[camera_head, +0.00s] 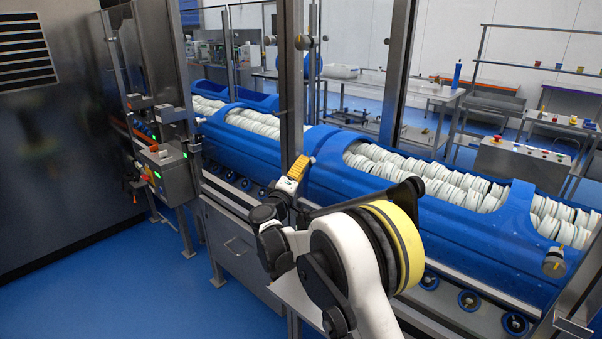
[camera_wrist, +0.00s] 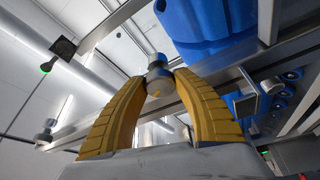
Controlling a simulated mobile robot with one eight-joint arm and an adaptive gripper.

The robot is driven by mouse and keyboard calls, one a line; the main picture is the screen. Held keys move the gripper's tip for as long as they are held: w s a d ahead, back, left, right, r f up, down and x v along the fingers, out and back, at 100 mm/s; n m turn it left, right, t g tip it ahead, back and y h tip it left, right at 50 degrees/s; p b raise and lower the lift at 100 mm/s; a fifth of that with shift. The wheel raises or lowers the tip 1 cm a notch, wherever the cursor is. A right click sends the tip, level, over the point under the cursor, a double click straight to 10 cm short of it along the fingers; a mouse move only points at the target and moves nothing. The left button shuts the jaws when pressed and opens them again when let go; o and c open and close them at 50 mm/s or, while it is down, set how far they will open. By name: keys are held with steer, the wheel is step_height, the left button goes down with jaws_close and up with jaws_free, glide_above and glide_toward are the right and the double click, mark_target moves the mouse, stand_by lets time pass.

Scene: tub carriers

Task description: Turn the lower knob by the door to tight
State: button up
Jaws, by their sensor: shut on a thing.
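The lower knob (camera_wrist: 158,70) is a small metal knob on the door post (camera_head: 291,90). In the wrist view it sits between the two ribbed yellow fingertips of my gripper (camera_wrist: 160,82), with a finger against each side. The head view shows my gripper (camera_head: 299,168) at the post, just above the edge of the blue carriers; there the fingers mostly hide the knob. My gripper is shut on the knob. The upper knob (camera_head: 303,42) stands higher on the same post, free of my gripper. The knob's turn angle cannot be told.
Blue carriers (camera_head: 330,190) with rows of white discs run behind the post. A control box (camera_head: 167,172) with a red button stands to the left, by a dark cabinet (camera_head: 65,120). A grey console (camera_head: 520,163) is at the right. The blue floor at the lower left is clear.

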steer(key=shift+m+t+h+b, duration=0.25)
steer(key=shift+m+h+b, duration=0.2)
steer(key=shift+m, duration=0.85)
steer(key=shift+m+t+h+b, duration=0.25)
steer(key=shift+m+h+b, duration=0.15)
steer(key=shift+m, duration=0.9)
steer(key=shift+m+h, duration=0.25)
steer(key=shift+m, duration=0.05)
steer(key=o, duration=1.2)
steer(key=shift+w, duration=0.1)
steer(key=shift+c, duration=0.2)
steer(key=v, duration=1.2)
